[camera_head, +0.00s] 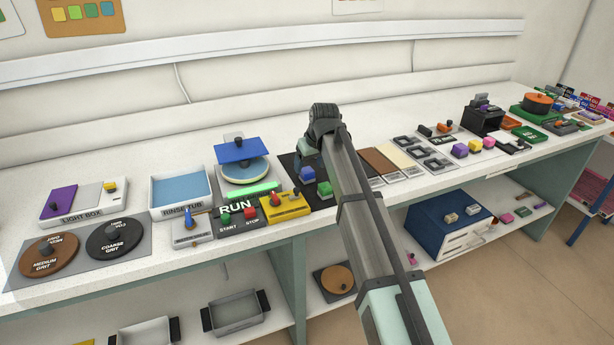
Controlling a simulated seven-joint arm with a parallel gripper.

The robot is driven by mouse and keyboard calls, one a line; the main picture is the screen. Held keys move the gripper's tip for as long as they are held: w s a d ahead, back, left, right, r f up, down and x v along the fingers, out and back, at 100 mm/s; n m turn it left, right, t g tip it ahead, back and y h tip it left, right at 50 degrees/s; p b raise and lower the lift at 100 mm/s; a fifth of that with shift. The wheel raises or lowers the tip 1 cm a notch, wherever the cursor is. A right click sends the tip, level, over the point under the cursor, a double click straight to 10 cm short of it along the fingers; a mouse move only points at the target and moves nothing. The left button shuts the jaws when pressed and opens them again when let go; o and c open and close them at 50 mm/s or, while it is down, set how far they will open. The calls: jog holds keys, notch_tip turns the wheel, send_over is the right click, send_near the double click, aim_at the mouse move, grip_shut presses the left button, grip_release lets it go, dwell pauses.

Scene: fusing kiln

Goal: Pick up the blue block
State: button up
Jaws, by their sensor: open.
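The blue block (307,174) sits on a black mat (291,165) near the middle of the white bench. A green block (324,188) is close in front of it, slightly to the right. My gripper (304,152) hangs from the end of my arm just above and behind the blue block in the picture. It looks empty and open, and a gap seems to show between it and the block. My arm hides the right part of the mat, and the fingertips are small and partly hidden.
Left of the mat stand a scale-like stand with a blue plate (236,150), a yellow switch box (285,207), a RUN panel (237,207) and a rinse tub (181,187). Right of my arm lie sample strips (380,161) and dark frames (428,157). The bench's back strip is clear.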

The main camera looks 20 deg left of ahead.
aim_at(307, 170)
jog(key=shift+x, duration=2.5)
jog(key=c, duration=1.2)
jog(key=shift+o, duration=0.2)
jog(key=shift+r, duration=0.1)
notch_tip(307, 170, up, 10)
jog(key=shift+f, duration=0.1)
